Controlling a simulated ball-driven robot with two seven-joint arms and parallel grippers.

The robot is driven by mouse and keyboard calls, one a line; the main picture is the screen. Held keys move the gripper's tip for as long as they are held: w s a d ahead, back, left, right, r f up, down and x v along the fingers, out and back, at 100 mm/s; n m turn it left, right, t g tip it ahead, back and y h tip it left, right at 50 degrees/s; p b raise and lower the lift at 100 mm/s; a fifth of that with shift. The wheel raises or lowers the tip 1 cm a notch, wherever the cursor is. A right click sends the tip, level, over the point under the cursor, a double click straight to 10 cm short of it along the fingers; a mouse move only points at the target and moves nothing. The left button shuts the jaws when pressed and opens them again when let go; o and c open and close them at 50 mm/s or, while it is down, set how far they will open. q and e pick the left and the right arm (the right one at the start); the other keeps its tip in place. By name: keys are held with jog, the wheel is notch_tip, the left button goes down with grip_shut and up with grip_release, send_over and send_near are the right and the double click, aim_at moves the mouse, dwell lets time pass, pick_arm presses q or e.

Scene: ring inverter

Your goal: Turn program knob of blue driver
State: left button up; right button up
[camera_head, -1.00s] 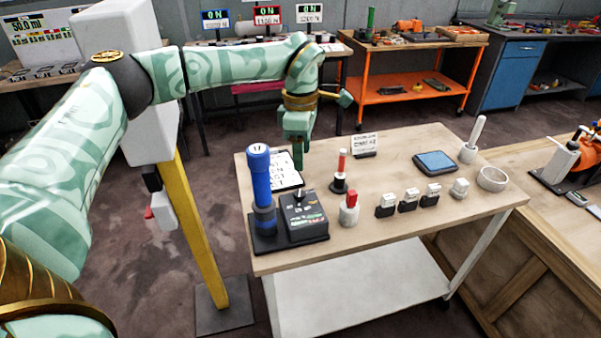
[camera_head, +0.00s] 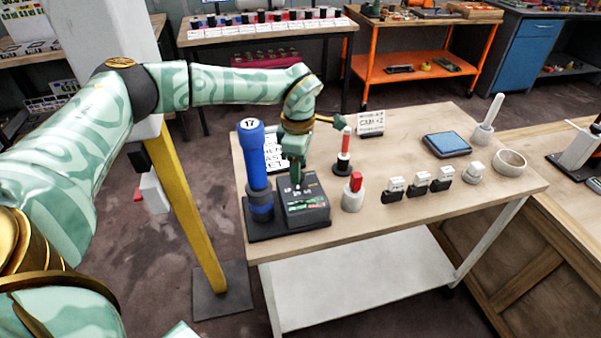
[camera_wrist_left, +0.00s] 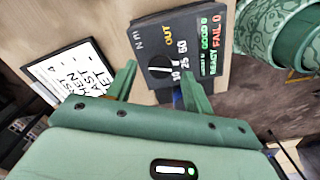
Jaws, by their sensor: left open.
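The blue driver (camera_head: 253,165) stands upright on a black base at the table's left side, with 17 on its top. Beside it on the base is a dark control box (camera_head: 308,208). The wrist view shows the box's panel (camera_wrist_left: 190,30) with a dark program knob (camera_wrist_left: 161,62) bearing a white pointer, near the marks 10, 25 and 50. My left gripper (camera_head: 296,180) points down over the box. In the wrist view its open fingers (camera_wrist_left: 158,72) lie on either side of the knob; contact cannot be told. The knob is mostly hidden in the head view. My right gripper is not in view.
A white sign with black text (camera_wrist_left: 72,78) lies beside the box. A red-tipped stand (camera_head: 343,155), a red-and-white cylinder (camera_head: 353,195) and several small black-and-white blocks stand to the right. A blue-topped pad (camera_head: 447,145) lies farther right. The table's front edge is clear.

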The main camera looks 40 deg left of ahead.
pick_arm(q)
jog(key=shift+f, duration=0.85)
jog(key=c, duration=1)
jog(key=shift+o, duration=0.2)
jog(key=shift+r, duration=0.1)
